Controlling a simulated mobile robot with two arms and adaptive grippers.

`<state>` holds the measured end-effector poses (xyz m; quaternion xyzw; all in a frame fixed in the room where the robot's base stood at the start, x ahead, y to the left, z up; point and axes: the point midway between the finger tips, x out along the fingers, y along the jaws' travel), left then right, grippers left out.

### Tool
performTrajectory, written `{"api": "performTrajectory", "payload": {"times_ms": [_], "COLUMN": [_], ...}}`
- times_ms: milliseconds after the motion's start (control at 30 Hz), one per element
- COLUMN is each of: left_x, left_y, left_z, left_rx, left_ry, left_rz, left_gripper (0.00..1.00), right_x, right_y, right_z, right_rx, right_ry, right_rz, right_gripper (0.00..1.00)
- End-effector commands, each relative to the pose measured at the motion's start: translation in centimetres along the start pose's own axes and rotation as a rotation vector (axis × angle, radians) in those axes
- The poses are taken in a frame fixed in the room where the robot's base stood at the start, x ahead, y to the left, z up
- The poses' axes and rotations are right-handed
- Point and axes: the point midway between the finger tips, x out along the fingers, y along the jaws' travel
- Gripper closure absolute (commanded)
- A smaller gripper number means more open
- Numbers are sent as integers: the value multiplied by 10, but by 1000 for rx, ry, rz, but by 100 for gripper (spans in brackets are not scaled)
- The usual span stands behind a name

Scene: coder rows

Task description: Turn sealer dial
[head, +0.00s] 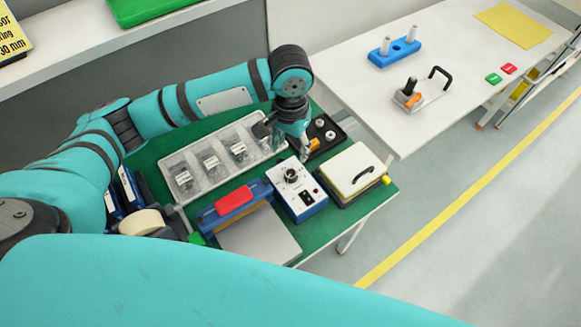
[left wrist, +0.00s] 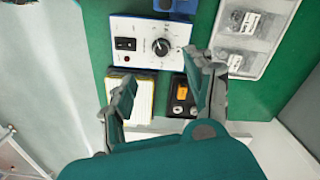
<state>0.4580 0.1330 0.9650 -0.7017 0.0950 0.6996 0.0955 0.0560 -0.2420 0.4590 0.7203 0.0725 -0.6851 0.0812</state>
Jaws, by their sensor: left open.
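The sealer's control box (head: 300,193) is white and blue, with a black dial (head: 291,175) on its top face and a switch beside it. It stands on the green table mat, to the right of the blue sealer with a red handle (head: 235,200). In the left wrist view the box (left wrist: 143,31) lies beyond the fingertips, with its dial (left wrist: 161,46) uncovered. My left gripper (head: 283,146) is open and empty, behind the box in the head view. In the wrist view its fingers (left wrist: 161,74) are spread, apart from the dial. My right gripper is not visible.
A clear compartment tray (head: 215,158) lies left of the gripper. A black tray with round parts (head: 325,136) is close by on the right. A white table (head: 430,120) is farther right.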

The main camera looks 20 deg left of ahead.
Motion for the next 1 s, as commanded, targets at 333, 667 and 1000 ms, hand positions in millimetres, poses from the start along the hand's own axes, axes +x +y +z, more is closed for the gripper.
{"api": "performTrajectory", "payload": {"times_ms": [333, 667, 1000], "left_x": [75, 114, 117], "left_y": [0, 0, 0], "left_z": [1, 0, 0], "left_rx": [-1, 0, 1], "left_ry": [-3, 0, 1], "left_rz": [-1, -1, -1], "left_gripper": [46, 46, 48], "right_x": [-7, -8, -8], "right_y": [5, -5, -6], "right_z": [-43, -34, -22], "right_rx": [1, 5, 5], "right_ry": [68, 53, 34], "right_rz": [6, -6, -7], "right_gripper": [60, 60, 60]}}
